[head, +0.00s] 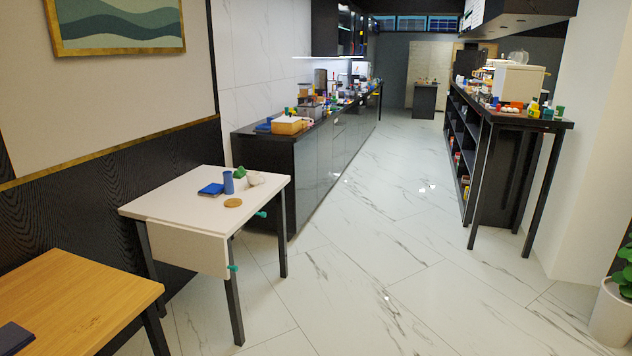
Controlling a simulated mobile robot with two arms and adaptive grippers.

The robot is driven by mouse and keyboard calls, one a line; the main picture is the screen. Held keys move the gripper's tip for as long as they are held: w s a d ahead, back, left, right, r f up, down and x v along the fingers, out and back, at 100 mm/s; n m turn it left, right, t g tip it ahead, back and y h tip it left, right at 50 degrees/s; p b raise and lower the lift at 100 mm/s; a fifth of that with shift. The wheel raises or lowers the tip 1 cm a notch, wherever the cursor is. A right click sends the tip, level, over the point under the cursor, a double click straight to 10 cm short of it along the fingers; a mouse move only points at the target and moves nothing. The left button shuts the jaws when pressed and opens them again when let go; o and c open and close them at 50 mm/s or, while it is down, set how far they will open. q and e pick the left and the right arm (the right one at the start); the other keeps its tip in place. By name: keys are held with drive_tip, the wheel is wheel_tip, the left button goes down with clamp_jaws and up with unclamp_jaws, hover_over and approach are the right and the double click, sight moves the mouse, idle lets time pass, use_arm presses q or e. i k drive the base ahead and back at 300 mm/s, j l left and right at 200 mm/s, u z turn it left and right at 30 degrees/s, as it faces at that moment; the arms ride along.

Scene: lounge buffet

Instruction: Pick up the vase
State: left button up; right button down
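No object is clearly recognisable as a vase at this distance. A blue upright cylinder (228,182) stands on the white table (165,207) at the left. A small rounded white object (255,179) sits to its right, near the back right corner of the table. Either could be the vase; I cannot tell which. Neither of my grippers is in view.
The white table also holds a flat blue item (211,190), a green item (240,171) and a round tan disc (233,203). A wooden table (75,300) is nearer. A cluttered counter (265,160) and shelf unit (500,185) flank clear marble floor (385,240).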

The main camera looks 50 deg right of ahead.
sight(228, 183)
drive_tip(key=z, duration=1.15)
drive_tip(key=i+u, duration=0.1)
drive_tip(key=i, duration=0.25)
drive_tip(key=i+l+u, duration=0.15)
drive_tip(key=i, duration=0.2)
